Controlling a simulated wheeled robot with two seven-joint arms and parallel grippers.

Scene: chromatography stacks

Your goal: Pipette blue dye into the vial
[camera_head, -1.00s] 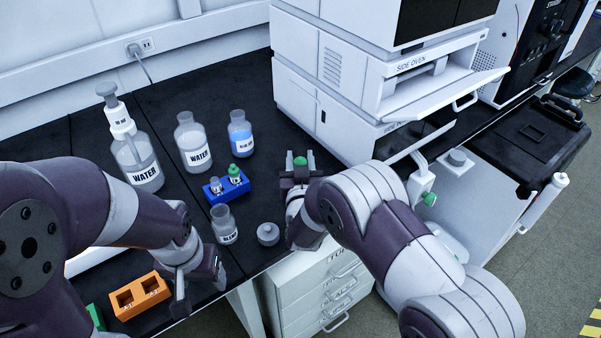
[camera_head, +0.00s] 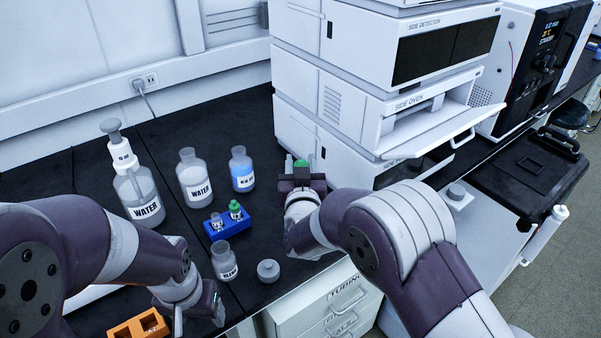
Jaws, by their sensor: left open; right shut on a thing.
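The blue dye bottle (camera_head: 242,178), clear with blue liquid and a white label, stands on the black bench. In front of it, a blue rack (camera_head: 229,228) holds an open vial (camera_head: 217,220) and a vial with a green cap (camera_head: 236,210). My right gripper (camera_head: 301,176) is to the right of the bottle, shut on a small green item (camera_head: 300,164); the jaws hide most of it, so I cannot tell its full shape. My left gripper (camera_head: 208,306) is open and empty near the bench's front, left of a clear labelled bottle (camera_head: 225,264).
Two water bottles, one with a pump top (camera_head: 138,195) and one plain (camera_head: 194,180), stand left of the dye bottle. A grey round cap (camera_head: 268,270) lies at the front. An orange rack (camera_head: 139,325) is at bottom left. White instruments (camera_head: 340,100) stand close behind my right gripper.

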